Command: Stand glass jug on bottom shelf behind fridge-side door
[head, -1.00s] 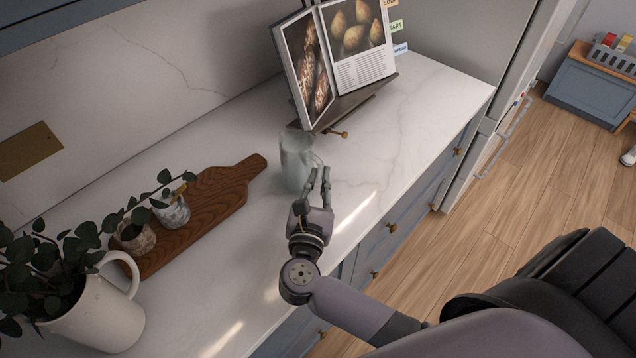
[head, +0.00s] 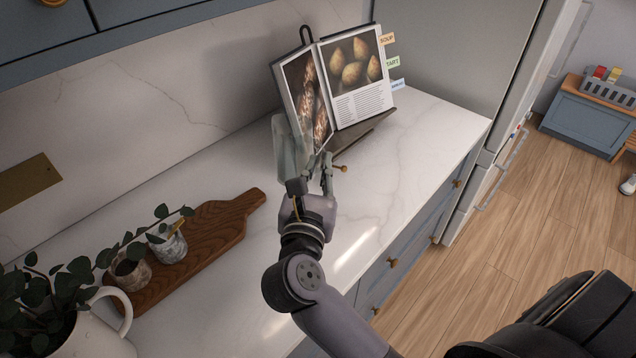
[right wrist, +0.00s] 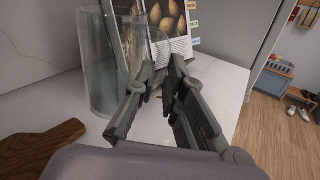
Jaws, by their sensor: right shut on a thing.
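The clear glass jug (head: 287,150) is in my right gripper (head: 312,178), in front of the open cookbook and apparently raised above the counter. In the right wrist view the jug (right wrist: 98,75) stands upright at the left of the fingers. My right gripper (right wrist: 165,88) is shut on it at its right side, at what looks like the handle, which the fingers mostly hide. My left gripper is not in view. Blue-grey wall cabinet fronts (head: 150,12) show shut along the top left. No shelf inside a cabinet is visible.
The cookbook (head: 355,75) on its stand is close behind the jug. A wooden board (head: 225,222) with two small pots and a white pitcher (head: 95,335) of leafy stems stand left. The tall fridge (head: 465,50) bounds the counter (head: 430,135) at right. The counter's front right is clear.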

